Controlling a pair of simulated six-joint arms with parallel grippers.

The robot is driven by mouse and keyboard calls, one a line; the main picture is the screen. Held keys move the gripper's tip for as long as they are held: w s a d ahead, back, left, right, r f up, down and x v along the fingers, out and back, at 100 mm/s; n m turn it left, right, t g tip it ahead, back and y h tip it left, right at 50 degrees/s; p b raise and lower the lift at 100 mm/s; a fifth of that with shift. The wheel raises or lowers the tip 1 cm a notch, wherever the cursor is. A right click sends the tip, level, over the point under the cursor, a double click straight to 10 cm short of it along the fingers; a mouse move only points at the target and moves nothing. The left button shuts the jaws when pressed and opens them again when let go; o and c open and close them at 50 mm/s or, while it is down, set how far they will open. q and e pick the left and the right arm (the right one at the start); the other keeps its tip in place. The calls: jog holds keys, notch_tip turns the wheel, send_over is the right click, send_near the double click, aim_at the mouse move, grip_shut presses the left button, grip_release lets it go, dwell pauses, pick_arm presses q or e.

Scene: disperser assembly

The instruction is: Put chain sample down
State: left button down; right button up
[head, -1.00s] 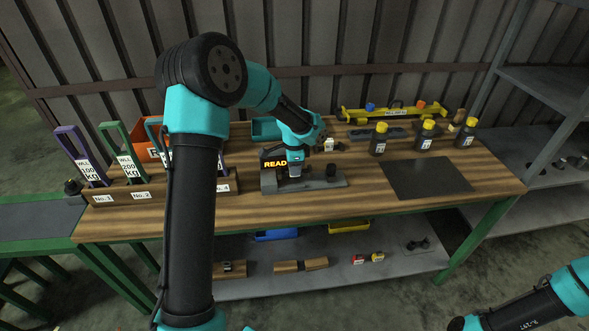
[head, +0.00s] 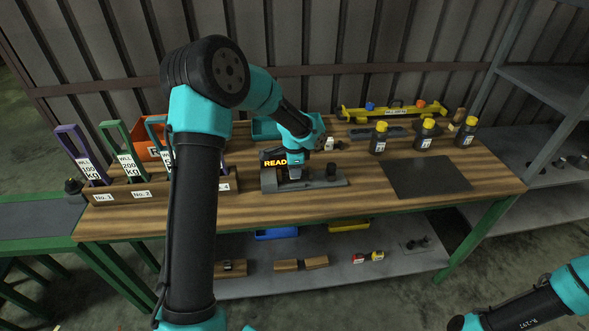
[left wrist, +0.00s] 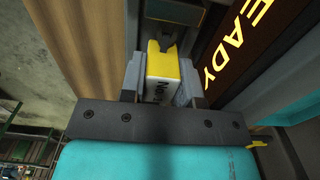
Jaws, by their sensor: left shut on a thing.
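My left gripper (head: 295,172) points down over the dark test fixture (head: 325,181) beside the lit "READY" display (head: 274,162). In the head view the piece is too small to make out. My right arm shows at the lower right; its gripper is out of view.
Weights with tall handles (head: 122,150) stand in a wooden rack (head: 160,193) at left. Black bottles with yellow caps (head: 378,140), a yellow level-like bar (head: 395,112) and a dark mat (head: 428,178) are at right. The front strip of the wooden table (head: 330,205) is clear.

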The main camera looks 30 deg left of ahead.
pick_arm(q)
jog(key=c, duration=0.8)
grip_release()
jog(key=shift+s+f, duration=0.25)
jog(key=shift+f, duration=0.3)
jog(key=shift+c, duration=0.2)
jog(key=shift+r, duration=0.1)
notch_tip(320, 180, up, 14)
jog(key=shift+w+f, duration=0.2)
jog(key=shift+f, duration=0.05)
jog(key=shift+f, duration=0.1)
